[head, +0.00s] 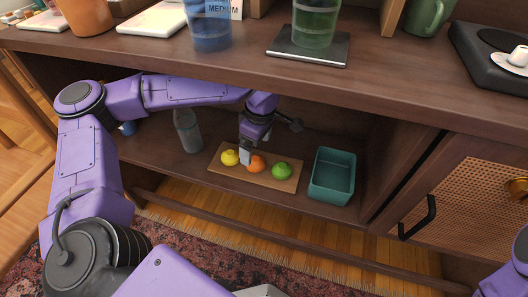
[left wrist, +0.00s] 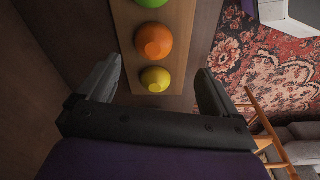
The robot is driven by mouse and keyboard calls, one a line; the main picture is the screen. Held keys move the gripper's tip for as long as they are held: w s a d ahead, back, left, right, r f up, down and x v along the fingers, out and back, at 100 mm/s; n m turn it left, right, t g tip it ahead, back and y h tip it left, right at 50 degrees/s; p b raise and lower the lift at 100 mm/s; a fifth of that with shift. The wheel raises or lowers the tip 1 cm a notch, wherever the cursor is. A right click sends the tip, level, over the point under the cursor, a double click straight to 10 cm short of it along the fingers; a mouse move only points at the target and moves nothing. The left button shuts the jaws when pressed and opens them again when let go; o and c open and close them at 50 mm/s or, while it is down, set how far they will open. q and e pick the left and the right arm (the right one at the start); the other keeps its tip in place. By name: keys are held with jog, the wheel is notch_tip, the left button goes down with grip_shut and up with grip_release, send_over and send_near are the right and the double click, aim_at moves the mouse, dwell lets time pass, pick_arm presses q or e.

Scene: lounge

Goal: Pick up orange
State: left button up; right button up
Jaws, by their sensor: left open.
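The orange (head: 256,163) sits on a wooden board (head: 228,176) on the lower shelf, between a yellow fruit (head: 230,157) and a green fruit (head: 282,171). My left gripper (head: 246,155) is at the board, close to the orange and the yellow fruit. In the left wrist view my left gripper (left wrist: 160,80) is open, with its fingers apart. The yellow fruit (left wrist: 155,79) shows between the fingertips there, and the orange (left wrist: 153,41) lies just beyond them. I cannot tell if a finger touches any fruit. My right gripper is not in view.
A teal bin (head: 332,176) stands right of the board and a grey bottle (head: 187,130) stands left of it. The upper counter (head: 150,48) overhangs the shelf close above my left arm. A cabinet door with a black handle (head: 418,218) is at the right.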

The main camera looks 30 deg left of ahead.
aim_at(256, 160)
pick_arm(q)
jog(key=shift+w+f, duration=0.1)
jog(key=shift+w, duration=0.2)
jog(key=f+b, duration=0.1)
jog(key=f, duration=0.1)
jog(key=f+b, duration=0.2)
jog(key=f, duration=0.1)
jog(key=f+b, duration=0.1)
jog(key=f, duration=0.1)
jog(key=shift+w+a+f, duration=0.2)
jog(key=shift+w+a, duration=0.05)
jog(key=shift+a, duration=0.05)
jog(key=shift+r, duration=0.1)
jog(key=shift+c, duration=0.2)
jog(key=c, duration=1.1)
